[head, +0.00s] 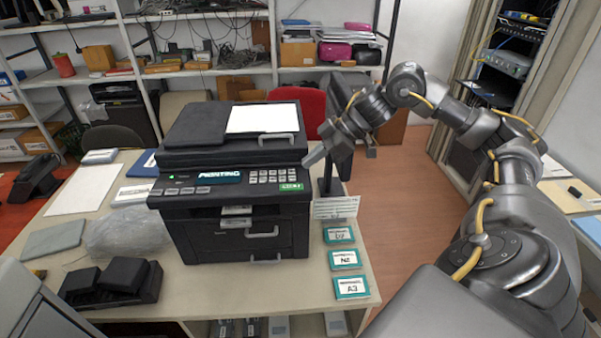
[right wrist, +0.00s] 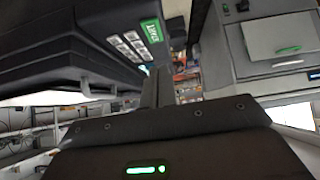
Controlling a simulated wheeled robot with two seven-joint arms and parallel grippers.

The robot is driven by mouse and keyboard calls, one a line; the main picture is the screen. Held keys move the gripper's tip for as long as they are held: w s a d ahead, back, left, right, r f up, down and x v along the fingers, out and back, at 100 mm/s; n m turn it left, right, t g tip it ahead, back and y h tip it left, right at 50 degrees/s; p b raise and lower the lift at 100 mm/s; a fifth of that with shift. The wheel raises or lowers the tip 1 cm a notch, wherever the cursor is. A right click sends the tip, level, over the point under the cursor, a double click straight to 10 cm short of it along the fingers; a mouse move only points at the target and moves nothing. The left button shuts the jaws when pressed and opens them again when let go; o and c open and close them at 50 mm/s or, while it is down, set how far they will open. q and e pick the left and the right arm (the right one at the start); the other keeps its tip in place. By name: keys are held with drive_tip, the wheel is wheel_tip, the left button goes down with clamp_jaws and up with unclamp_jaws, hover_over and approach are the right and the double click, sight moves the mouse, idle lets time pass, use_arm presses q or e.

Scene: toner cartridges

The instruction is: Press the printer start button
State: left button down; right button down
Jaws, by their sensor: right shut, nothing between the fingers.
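A black printer (head: 235,220) stands on the table, with a white sheet on its top lid. Its front panel has a lit display (head: 219,176) that appears to read "PRINTING", and a grey keypad. The green start button (head: 291,187) is at the panel's right end; it also shows in the right wrist view (right wrist: 151,31). My right gripper (head: 309,161) is shut and empty, just above and right of the button. In the right wrist view its closed fingers (right wrist: 158,86) point past the button, apart from it. My left gripper is not in view.
Teal boxes (head: 345,260) line the table's right edge beside the printer. A clear plastic bag (head: 125,232) and a black tray (head: 112,283) lie to the left. A dark monitor (head: 333,175) and a red chair (head: 311,108) stand behind the gripper. Floor is open at right.

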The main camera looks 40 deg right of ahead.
drive_tip(key=shift+b+v, duration=0.4)
drive_tip(key=shift+v, duration=2.35)
drive_tip(key=shift+w, duration=0.25)
